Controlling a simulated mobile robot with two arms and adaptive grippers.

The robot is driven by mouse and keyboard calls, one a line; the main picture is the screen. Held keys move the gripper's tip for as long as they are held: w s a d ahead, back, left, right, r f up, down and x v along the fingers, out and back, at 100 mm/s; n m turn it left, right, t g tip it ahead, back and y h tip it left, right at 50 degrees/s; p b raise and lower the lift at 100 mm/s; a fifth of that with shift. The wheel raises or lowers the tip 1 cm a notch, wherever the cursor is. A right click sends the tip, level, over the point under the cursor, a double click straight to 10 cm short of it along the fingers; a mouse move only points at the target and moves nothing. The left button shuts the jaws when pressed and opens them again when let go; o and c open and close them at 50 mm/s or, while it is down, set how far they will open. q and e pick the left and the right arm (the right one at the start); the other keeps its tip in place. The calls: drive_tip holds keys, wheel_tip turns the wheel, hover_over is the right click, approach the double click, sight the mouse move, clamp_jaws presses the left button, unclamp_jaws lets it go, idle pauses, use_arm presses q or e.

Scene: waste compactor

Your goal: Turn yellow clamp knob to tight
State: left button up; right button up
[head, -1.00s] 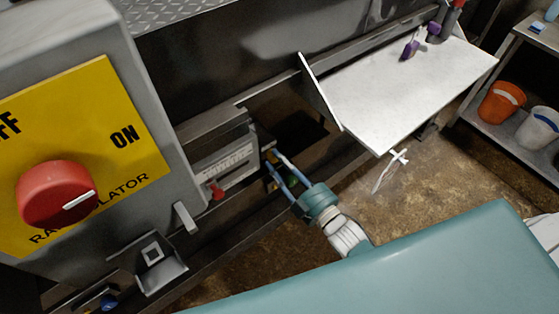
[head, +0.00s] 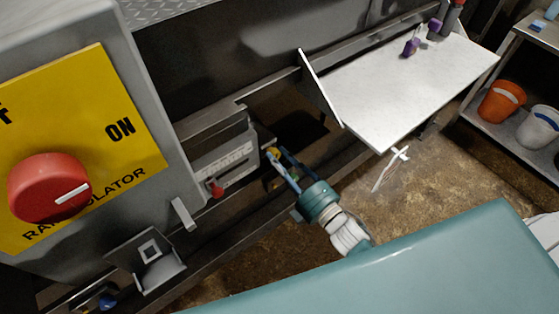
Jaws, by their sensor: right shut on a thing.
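The yellow clamp knob (head: 273,152) is small and shows at the right end of the grey clamp block, in the recess below the machine's front. My right gripper (head: 277,163) reaches up-left from its teal wrist, and its blue fingers are shut on the yellow knob. The fingers hide part of the knob, and any tight mark on it is too small to read. My left gripper is out of view.
A grey box with a yellow plate and red isolator knob (head: 48,187) stands at the left. A small red knob (head: 216,190) sits close left of the gripper. A white shelf (head: 400,90) juts out at the right. Buckets (head: 502,101) stand beyond open floor.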

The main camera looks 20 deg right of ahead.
drive_tip(key=shift+f+n, duration=0.15)
drive_tip(key=shift+n, duration=0.45)
drive_tip(key=o, duration=1.2)
drive_tip(key=shift+c, duration=0.2)
drive_tip(key=shift+d, duration=0.1)
drive_tip(key=v, duration=1.2)
